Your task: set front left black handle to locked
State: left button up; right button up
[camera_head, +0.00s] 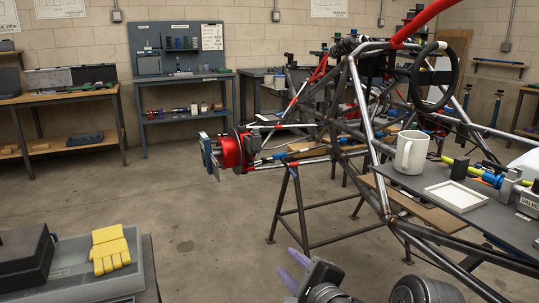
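The tube chassis (352,88) stands on a dark trestle (297,205) at the centre right. A red hub (233,152) with a dark disc sits at the end of its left arms. I cannot make out for certain which part is the front left black handle or how it is set. My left gripper (294,269) shows low in the picture, with two purple fingers apart and nothing between them. It is well below the red hub and left of the chassis front, touching neither. My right gripper is not in view.
A grey bench top (478,203) at the right bears a white mug (410,152), a white tray (459,195) and tools. Yellow gloves (109,249) lie in a grey bin (92,283) at bottom left. Open floor (190,215) lies between the bin and the chassis.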

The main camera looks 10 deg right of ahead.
aim_at(264, 161)
jog(key=i+l+u, duration=0.35)
jog(key=i+l, duration=0.9)
jog(key=i, duration=0.65)
